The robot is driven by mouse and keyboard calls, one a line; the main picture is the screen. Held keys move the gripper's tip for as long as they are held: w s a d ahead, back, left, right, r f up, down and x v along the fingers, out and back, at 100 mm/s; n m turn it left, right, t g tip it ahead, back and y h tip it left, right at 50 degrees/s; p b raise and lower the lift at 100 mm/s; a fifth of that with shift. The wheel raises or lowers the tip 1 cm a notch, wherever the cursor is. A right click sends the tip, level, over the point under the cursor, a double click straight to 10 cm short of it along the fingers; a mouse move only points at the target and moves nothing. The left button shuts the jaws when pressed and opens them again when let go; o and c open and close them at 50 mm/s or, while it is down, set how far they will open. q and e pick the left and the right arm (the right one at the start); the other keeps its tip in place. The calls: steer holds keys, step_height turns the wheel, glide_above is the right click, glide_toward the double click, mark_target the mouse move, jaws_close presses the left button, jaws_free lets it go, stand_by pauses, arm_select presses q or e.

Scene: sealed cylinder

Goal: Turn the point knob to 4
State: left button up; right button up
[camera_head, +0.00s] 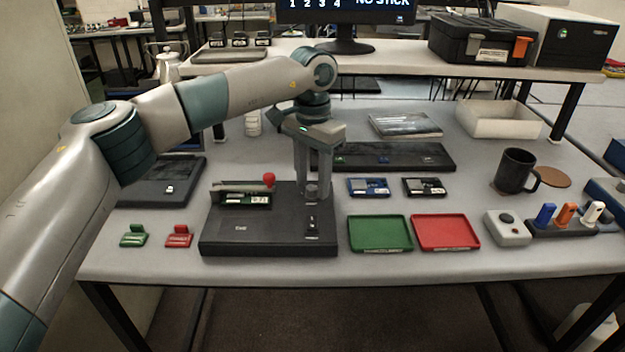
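A black device box (265,242) stands at the front of the table, with a small grey knob (312,191) on its right part. My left gripper (313,190) points straight down over that part of the box. Its two fingers are apart, one on each side of the knob; I cannot tell whether they touch it. The knob's pointer and any number marks around it are too small or hidden to read. A monitor (345,12) at the back shows "1 2 3 4" and "NO STICK". My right gripper is not in view.
A red-knobbed lever (269,179) rises from the box close left of the gripper. Green (380,248) and red (446,246) trays lie to its right. A long black panel (430,157) lies behind. A dark mug (514,171) stands farther right.

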mark_target(312, 186)
arm_select(q)
steer(key=shift+r, duration=0.4)
step_height(312, 186, up, 16)
steer(key=shift+r+b, duration=0.25)
steer(key=shift+b, duration=0.15)
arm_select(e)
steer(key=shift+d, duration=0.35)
